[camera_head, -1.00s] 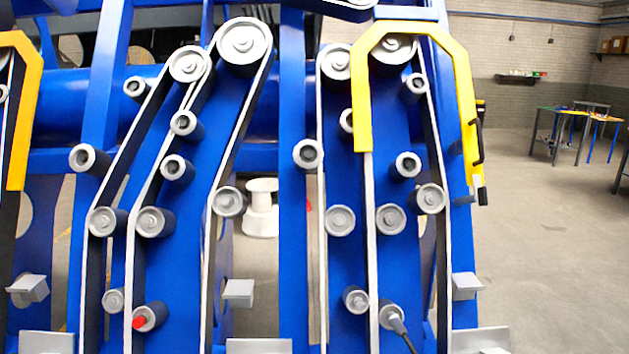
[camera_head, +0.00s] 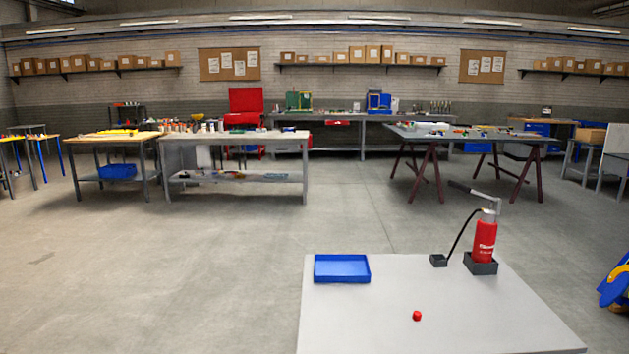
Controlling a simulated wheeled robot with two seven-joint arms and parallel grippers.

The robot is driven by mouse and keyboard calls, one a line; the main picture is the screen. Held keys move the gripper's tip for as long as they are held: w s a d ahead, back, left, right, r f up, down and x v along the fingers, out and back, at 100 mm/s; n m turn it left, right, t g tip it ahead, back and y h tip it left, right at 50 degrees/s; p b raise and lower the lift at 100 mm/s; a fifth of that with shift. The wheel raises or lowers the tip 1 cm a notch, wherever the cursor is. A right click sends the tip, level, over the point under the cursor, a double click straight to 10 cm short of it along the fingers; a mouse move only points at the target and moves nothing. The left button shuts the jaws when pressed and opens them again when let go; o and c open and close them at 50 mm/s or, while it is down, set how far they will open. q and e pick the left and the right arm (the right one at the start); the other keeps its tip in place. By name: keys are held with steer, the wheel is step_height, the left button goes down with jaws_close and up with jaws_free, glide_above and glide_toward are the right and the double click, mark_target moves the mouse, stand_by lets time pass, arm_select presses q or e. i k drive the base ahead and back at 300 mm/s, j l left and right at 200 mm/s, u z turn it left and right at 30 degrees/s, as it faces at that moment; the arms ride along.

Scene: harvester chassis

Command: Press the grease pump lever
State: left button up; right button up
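The grease pump (camera_head: 484,240) is a red cylinder standing upright in a dark square base at the back right of a light grey table (camera_head: 430,337). Its grey lever (camera_head: 473,193) sticks out from the top of the pump, up and to the left, with a dark grip at the far end. A black hose (camera_head: 461,232) curves from the pump top down to a small dark block (camera_head: 438,260) on the table. A small red cap-like piece (camera_head: 417,315) lies near the table's middle. Neither of my grippers shows in this view.
A blue tray (camera_head: 342,268) sits at the table's back left. Open concrete floor (camera_head: 220,265) lies left of the table. Workbenches (camera_head: 235,150) and a trestle table (camera_head: 460,140) stand farther back. A blue and yellow part (camera_head: 615,287) shows at the right edge.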

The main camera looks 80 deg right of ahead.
mark_target(453, 183)
steer(key=z, duration=3.6)
steer(key=i+l+u, duration=0.1)
steer(key=i+l, duration=0.55)
steer(key=i+l+u, duration=0.1)
steer(key=i+l, duration=0.55)
steer(key=l, duration=0.15)
